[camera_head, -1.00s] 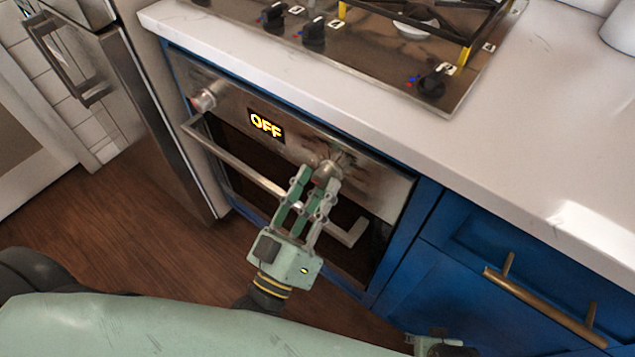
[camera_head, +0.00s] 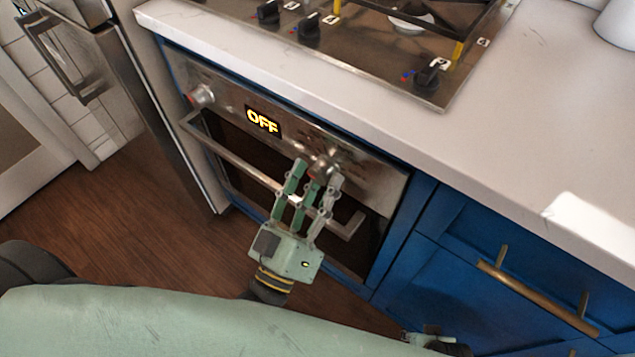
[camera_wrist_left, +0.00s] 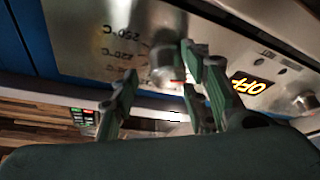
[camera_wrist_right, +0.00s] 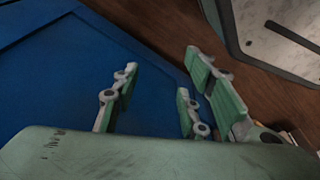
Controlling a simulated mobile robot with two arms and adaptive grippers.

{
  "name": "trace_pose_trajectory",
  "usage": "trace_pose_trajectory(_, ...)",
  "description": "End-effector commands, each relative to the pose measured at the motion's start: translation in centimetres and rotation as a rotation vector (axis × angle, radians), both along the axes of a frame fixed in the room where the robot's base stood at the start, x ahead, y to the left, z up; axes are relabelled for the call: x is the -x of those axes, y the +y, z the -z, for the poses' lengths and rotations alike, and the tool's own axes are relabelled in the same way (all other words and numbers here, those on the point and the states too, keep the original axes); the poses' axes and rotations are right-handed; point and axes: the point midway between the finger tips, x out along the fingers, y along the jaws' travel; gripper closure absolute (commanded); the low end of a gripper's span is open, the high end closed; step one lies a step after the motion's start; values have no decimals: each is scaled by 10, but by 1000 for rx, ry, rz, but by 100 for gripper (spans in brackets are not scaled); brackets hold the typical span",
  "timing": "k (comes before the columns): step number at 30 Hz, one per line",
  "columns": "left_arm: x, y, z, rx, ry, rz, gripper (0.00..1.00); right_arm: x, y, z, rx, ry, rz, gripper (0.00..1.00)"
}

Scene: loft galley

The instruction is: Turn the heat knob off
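The heat knob (camera_head: 326,161) is a round metal knob on the right part of the oven's steel front panel. It also shows in the left wrist view (camera_wrist_left: 164,66), with temperature marks such as 250°C beside it. My left gripper (camera_head: 318,171) is at the knob with its fingers apart; the knob shows between the fingertips in the left wrist view (camera_wrist_left: 160,70). I cannot tell whether they touch it. The oven display (camera_head: 263,121) reads OFF. My right gripper (camera_wrist_right: 160,68) is open and empty beside a blue cabinet front.
A second oven knob (camera_head: 202,96) is at the panel's left. The oven handle bar (camera_head: 245,165) runs below the panel. The white counter edge (camera_head: 330,100) overhangs above, with the hob and its black knobs (camera_head: 428,75). A blue drawer with a brass handle (camera_head: 535,297) is at right.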

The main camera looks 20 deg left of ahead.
Motion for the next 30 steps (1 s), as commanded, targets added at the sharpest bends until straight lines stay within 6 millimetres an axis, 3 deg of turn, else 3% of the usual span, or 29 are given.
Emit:
trace_pose_trajectory(13,8,2,6,-3,8,-1,60,-1,1,0,-1,-1,0,60)
trace_pose_trajectory(24,76,13,32,-3,9,0,60,0,0,0,-1,0,0,60)
trace_pose_trajectory(30,103,17,40,-2,4,0,60,0,0,0,0,0,0,60)
